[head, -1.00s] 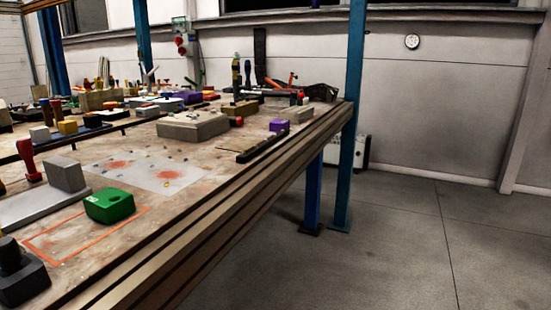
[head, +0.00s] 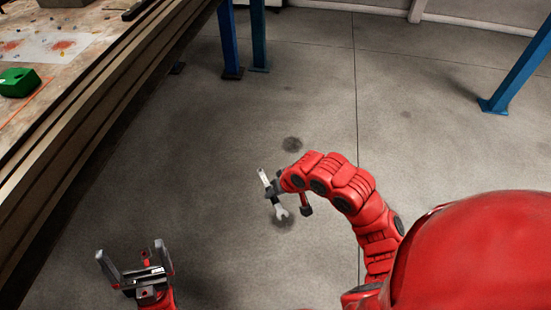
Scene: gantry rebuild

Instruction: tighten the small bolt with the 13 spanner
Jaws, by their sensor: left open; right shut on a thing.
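A silver spanner (head: 279,208) is held in my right gripper (head: 271,189), over the open floor right of the bench. Its open-jawed end points down in the picture. The number on it is too small to read. My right gripper is shut on its middle. My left gripper (head: 135,266) is open and empty, low in the picture, to the right of the bench edge. I cannot make out the small bolt in the head view now.
The workbench (head: 110,75) runs along the left, with a thick edge. A green block (head: 18,82) and a pale sheet with orange patches (head: 45,45) lie on it. Blue posts (head: 230,40) stand at the bench's far end and another blue post (head: 515,75) at right. Grey floor (head: 300,90) is clear.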

